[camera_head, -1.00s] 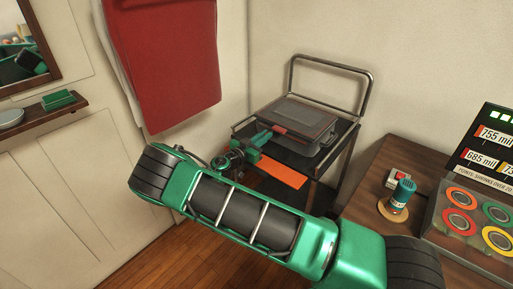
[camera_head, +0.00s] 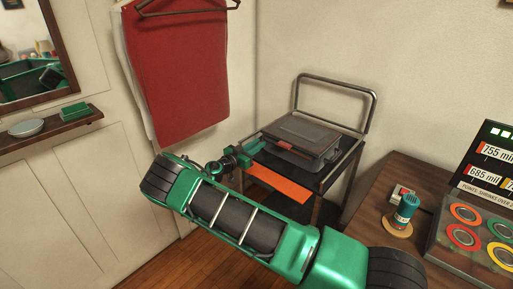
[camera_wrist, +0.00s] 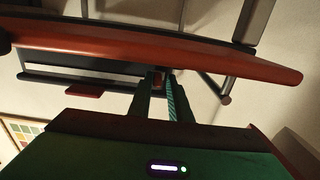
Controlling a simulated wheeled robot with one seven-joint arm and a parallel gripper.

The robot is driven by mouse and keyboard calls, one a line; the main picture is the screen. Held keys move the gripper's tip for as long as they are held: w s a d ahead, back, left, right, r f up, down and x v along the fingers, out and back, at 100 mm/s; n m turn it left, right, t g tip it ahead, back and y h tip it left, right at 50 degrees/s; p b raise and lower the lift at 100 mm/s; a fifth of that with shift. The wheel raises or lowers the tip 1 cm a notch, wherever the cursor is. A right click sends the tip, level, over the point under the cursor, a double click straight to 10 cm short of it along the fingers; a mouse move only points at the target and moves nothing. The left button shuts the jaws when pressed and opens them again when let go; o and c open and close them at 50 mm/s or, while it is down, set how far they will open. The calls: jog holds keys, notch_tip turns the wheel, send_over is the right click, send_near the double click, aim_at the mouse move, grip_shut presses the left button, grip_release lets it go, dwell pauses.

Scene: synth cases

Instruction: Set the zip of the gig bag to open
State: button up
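A flat grey case (camera_head: 305,128), which I take to be the gig bag, lies on the cart. A red part (camera_head: 284,143) shows on its near left side. No zip slider can be made out clearly. My gripper (camera_head: 256,148) reaches the left front of the case, close to the red part; I cannot tell whether they touch. In the wrist view, the fingers of my gripper (camera_wrist: 163,78) stand close together. A small brown-orange bit (camera_wrist: 158,79) shows at their tips, and whether it is held is unclear.
The cart (camera_head: 338,165) has a metal rail behind the case. An orange panel (camera_head: 280,186) sits low at its front. A red cloth (camera_head: 180,75) hangs at left. A wooden table (camera_head: 380,190) at right holds a teal-topped object (camera_head: 405,208) and a display box.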

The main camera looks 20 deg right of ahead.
jog(key=shift+o, duration=1)
jog(key=v, duration=1.1)
jog(key=shift+w+f, duration=0.1)
jog(key=shift+w, duration=0.05)
jog(key=shift+d, duration=0.1)
